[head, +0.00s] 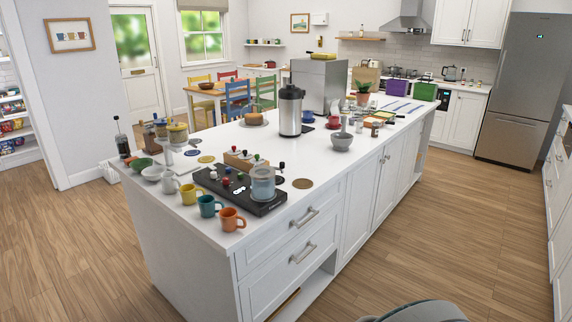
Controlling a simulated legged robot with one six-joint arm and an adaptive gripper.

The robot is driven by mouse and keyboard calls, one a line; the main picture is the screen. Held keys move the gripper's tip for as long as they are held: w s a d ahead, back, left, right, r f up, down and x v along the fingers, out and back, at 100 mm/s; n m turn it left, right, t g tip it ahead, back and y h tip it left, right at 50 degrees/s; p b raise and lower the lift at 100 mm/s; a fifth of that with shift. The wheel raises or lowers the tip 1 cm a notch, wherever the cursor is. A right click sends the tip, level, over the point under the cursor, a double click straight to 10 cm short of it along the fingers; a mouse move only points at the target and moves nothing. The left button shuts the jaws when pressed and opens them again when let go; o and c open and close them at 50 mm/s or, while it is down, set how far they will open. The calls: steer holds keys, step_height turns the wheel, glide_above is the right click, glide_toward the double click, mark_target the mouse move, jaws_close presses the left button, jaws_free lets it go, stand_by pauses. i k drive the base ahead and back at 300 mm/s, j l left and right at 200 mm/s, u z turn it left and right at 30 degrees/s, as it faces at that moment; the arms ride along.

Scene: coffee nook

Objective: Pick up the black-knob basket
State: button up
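A small item with a dark knob (282,166) stands on the white island top near the right end of a wooden block. Other small knobbed pieces, red, green, white and dark, sit on the black tray and around the block; they are too small to tell which are baskets. The black tray (270,209) lies near the front end of the island, with a clear bluish container (263,183) on its right part. My gripper is not in view.
The white island (190,245) has clear floor on both sides. Orange (232,219), teal (208,206) and yellow (190,194) mugs line its front-left edge. The wooden block (240,160), steel dispenser (290,112) and grey mortar (341,141) stand behind or beside the tray.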

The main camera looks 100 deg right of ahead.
mark_target(245, 156)
steer(key=i+l+z, duration=0.2)
steer(key=z, duration=0.2)
steer(key=i+l+z, duration=0.1)
steer(key=i+z, duration=0.35)
steer(key=z, duration=0.3)
steer(key=i+z, duration=0.85)
steer(key=i+j+z, duration=0.15)
steer(key=i+z, duration=0.5)
steer(key=z, duration=0.25)
steer(key=i+z, duration=0.15)
steer(key=z, duration=0.25)
steer(key=i+j+z, duration=0.1)
steer(key=z, duration=0.3)
steer(key=i+j+z, duration=0.15)
steer(key=z, duration=0.25)
steer(key=i+z, duration=0.2)
steer(key=z, duration=0.15)
steer(key=i+j+z, duration=0.3)
steer(key=k+l, duration=0.1)
